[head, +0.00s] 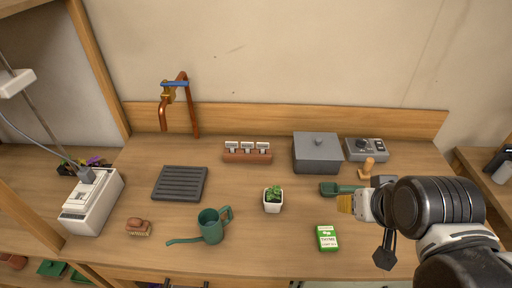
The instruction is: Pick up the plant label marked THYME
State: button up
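Several white plant labels stand in a row in a terracotta holder (247,156) near the back middle of the bench; the middle label (247,146) is one of them. Their lettering is too small to read, so I cannot tell which says THYME. A green and white packet (327,238) at the front right bears lettering that looks like THYME. My gripper (349,204) is over the right part of the bench, to the right of and nearer than the labels, apart from them. Whether its fingers are open cannot be made out.
A potted succulent (273,200), a green watering can (211,227) and a brush (138,228) stand toward the front. A black ribbed tray (180,183) and copper tap (175,100) are left; a grey lidded box (317,153) is right. A green scoop (335,189) lies beside my gripper.

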aim_at(262, 146)
jog(key=j+z, duration=0.35)
jog(key=k+j+z, duration=0.15)
jog(key=j+z, duration=0.15)
jog(key=j, duration=0.2)
jog(key=k+j+z, duration=0.1)
jog(key=j+z, duration=0.25)
jog(key=k+j+z, duration=0.4)
jog(key=j+z, duration=0.25)
jog(key=j, duration=0.1)
